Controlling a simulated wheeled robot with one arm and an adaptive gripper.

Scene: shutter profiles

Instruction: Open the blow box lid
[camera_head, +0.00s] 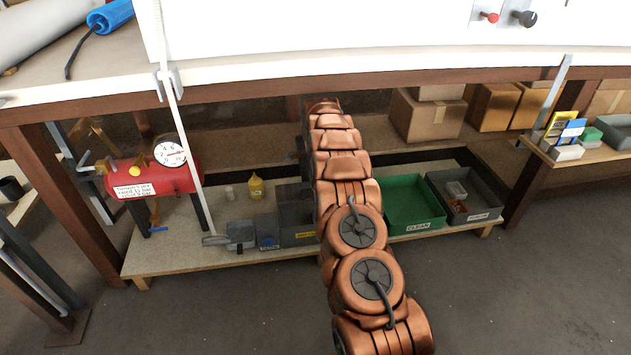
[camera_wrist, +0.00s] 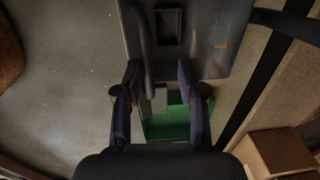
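A grey box with a flat top (camera_wrist: 205,60) fills the upper middle of the wrist view; I take it for the blow box. It has a dark rectangular recess, a small orange mark and a rounded grey bar (camera_wrist: 147,60) along its left side. My gripper (camera_wrist: 158,70) is open, its two dark fingers apart, with the bar's lower part near the left finger. Contact cannot be told. In the head view a dark grey box (camera_head: 297,232) with a yellow label shows left of my arm, partly covered by it. My gripper is hidden there behind my arm.
A green bin (camera_head: 413,217) labelled CLEAN and a dark bin (camera_head: 480,212) stand right of my arm on the low shelf. Left are a yellow bottle (camera_head: 256,187), a grey vise-like block (camera_head: 240,235) and a red tank (camera_head: 175,178). The white-edged bench top (camera_head: 300,72) overhangs the shelf.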

